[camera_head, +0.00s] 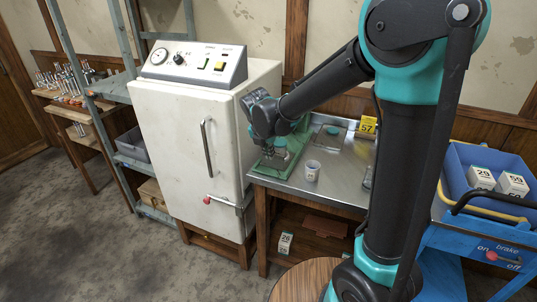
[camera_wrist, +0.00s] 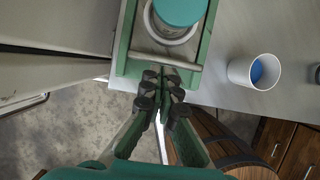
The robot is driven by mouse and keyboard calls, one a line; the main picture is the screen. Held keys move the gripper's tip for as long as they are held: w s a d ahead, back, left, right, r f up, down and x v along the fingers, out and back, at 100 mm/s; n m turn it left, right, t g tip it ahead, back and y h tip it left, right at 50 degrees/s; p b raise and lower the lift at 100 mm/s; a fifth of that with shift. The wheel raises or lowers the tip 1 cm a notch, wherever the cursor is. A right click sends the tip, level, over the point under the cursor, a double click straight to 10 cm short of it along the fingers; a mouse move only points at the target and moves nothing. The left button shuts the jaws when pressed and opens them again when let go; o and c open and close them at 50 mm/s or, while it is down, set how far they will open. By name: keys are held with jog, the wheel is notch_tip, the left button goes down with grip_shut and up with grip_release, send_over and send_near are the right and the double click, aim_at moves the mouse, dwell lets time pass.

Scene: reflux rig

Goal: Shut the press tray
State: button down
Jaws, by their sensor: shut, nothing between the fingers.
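The press tray (camera_wrist: 127,50) is a green-edged frame with a grey bed at the top of the wrist view. A pale bar (camera_wrist: 165,62) crosses its near end. A round piece with a teal top (camera_wrist: 180,8) and white ring sits on the tray. In the head view the green tray (camera_head: 297,148) lies on the metal bench beside the white cabinet, partly hidden by my gripper (camera_head: 266,155). My gripper (camera_wrist: 161,84) is shut and empty, its fingertips close to the bar. I cannot tell whether they touch it.
The white cabinet (camera_head: 172,130) stands close on the left. A white cup (camera_head: 312,170) with blue contents stands right of the tray; it also shows in the wrist view (camera_wrist: 254,70). A yellow "57" sign (camera_head: 368,126) and a blue cart (camera_head: 470,200) are farther right.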

jog(key=w+d, duration=0.2)
jog(key=w, duration=0.4)
jog(key=w+d, duration=0.2)
jog(key=w, duration=0.4)
jog(key=w+d, duration=0.2)
jog(key=w, duration=0.4)
jog(key=shift+d, duration=0.25)
jog(key=shift+s+a, duration=0.1)
jog(key=shift+s, duration=0.1)
jog(key=s, duration=0.1)
jog(key=s+a, duration=0.1)
jog(key=s, duration=0.2)
jog(key=shift+a+r, duration=0.2)
jog(key=shift+r, duration=0.15)
jog(key=v, duration=0.9)
jog(key=shift+r, duration=0.15)
